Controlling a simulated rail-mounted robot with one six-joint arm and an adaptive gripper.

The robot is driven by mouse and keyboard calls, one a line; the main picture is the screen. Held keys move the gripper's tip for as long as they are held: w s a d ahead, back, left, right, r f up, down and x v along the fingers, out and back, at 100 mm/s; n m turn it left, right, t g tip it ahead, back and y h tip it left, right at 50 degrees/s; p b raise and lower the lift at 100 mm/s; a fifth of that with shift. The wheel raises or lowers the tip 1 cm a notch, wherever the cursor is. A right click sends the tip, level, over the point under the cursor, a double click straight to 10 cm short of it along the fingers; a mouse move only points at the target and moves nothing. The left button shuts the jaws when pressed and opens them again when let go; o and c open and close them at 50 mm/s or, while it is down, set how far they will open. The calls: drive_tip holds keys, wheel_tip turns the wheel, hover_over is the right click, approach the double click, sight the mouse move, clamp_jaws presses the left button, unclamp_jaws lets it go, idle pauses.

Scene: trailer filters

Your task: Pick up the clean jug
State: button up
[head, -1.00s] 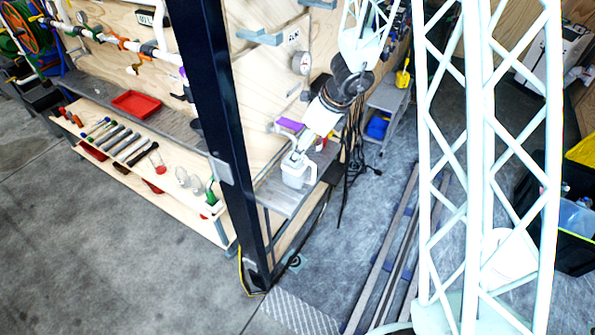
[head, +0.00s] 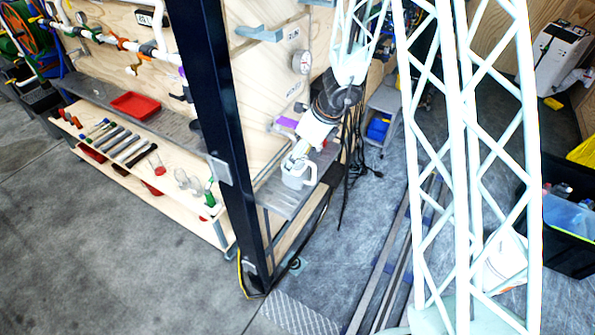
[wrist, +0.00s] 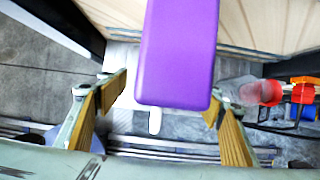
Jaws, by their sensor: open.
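The white jug (head: 297,177) stands on the grey shelf behind the dark post in the head view, its handle to the right. My gripper (head: 299,160) is right at the top of the jug. In the wrist view my gripper (wrist: 165,95) has its two yellow-lined fingers spread wide apart. A purple block (wrist: 177,55) fills the middle of that view and hides most of what lies behind it. A white piece (wrist: 155,122) shows below the block, perhaps the jug's handle. I cannot tell whether the fingers touch the jug.
The dark post (head: 228,170) stands left of the jug. The grey shelf (head: 277,196) is narrow, with a plywood wall behind. Black cables (head: 346,165) hang to its right. A long bench with a red tray (head: 135,104), tools and glassware lies left of the post.

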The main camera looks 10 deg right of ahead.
drive_tip(key=shift+c, duration=0.4)
drive_tip(key=c, duration=1.5)
drive_tip(key=shift+c, duration=0.2)
drive_tip(key=shift+r, duration=0.35)
drive_tip(key=s+d+b, duration=0.2)
drive_tip(key=s+d, duration=1)
drive_tip(key=shift+d+r, duration=0.4)
idle(0.4)
drive_tip(key=shift+s+d, duration=0.15)
idle(0.9)
